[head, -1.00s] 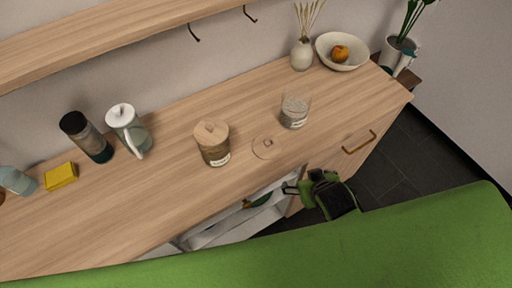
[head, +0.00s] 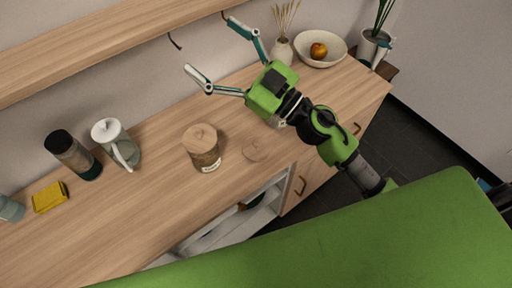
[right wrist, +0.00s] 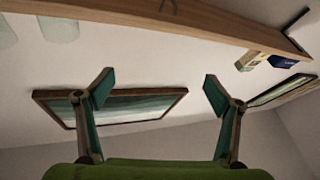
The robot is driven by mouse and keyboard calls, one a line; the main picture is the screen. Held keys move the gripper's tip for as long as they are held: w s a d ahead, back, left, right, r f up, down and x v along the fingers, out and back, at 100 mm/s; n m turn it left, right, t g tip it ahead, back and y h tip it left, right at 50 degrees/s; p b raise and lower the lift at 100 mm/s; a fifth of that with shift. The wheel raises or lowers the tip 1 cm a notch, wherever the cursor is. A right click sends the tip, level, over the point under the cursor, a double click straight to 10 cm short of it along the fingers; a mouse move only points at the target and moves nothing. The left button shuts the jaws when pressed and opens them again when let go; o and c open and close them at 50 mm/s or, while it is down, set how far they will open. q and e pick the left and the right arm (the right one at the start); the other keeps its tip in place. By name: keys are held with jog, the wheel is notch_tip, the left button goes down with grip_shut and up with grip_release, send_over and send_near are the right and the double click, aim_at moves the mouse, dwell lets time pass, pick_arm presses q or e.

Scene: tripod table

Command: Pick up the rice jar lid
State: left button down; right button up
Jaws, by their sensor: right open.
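A round wooden lid (head: 255,149) with a small knob lies flat on the wooden counter (head: 165,200), to the right of a lidded jar. That jar (head: 204,152) has brown contents, a wooden lid on top and a label too small to read. My right gripper (head: 210,45) is open and empty, raised above the back of the counter with its fingers pointing towards the wall. It is well away from the loose lid. In the right wrist view the open fingers (right wrist: 158,84) have nothing between them. My left gripper is out of view.
A white pitcher (head: 118,146), a dark bottle (head: 73,155) and a yellow block (head: 49,197) stand at the left. A vase (head: 281,50) and a bowl with fruit (head: 319,62) stand at the back right. A shelf (head: 90,45) with hooks runs above the counter.

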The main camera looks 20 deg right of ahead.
jog(key=s+a+f+n+g+y, duration=0.35)
jog(key=a+n+g, duration=0.2)
jog(key=g, duration=0.25)
jog(key=m+g+h, duration=0.2)
jog(key=g+h, duration=0.6)
jog(key=h, duration=0.6)
send_near(257, 143)
jog(key=x, duration=0.1)
jog(key=p+x, duration=0.1)
jog(key=x, duration=0.1)
jog(key=p+x, duration=0.1)
jog(key=x, duration=0.1)
jog(key=shift+d, duration=0.3)
jog(key=shift+a+f+p, duration=0.25)
jog(key=shift+f+p, duration=0.1)
jog(key=shift+f, duration=0.15)
jog(key=x, duration=0.1)
jog(key=p+x, duration=0.1)
jog(key=x, duration=0.1)
jog(key=shift+a+f, duration=0.25)
jog(key=shift+a, duration=0.1)
jog(key=shift+w+a+f, duration=0.1)
jog(key=shift+f, duration=0.35)
jog(key=c, duration=1.2)
